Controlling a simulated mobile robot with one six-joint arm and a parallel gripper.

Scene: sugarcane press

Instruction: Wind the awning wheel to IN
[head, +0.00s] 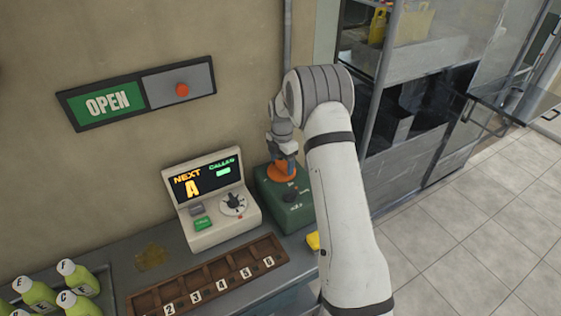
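An orange wheel (279,174) sits on top of a green box (265,197) on the counter, right of the display machine. It looks like the awning wheel. My gripper (288,166) points down at the wheel from above and covers part of it. Whether the fingers touch or grip the wheel cannot be made out. A dark knob (291,197) and small pale lettering, too small to read, are on the box's face below the wheel. My forearm passes in front of the area right of the box.
A cream machine (225,222) with a display reading "NEXT A" stands just left of the box. A numbered wooden tray (150,297) lies in front. Green bottles (75,273) stand at lower left. An OPEN sign (108,103) hangs on the wall. A metal-framed cabinet (425,130) stands right.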

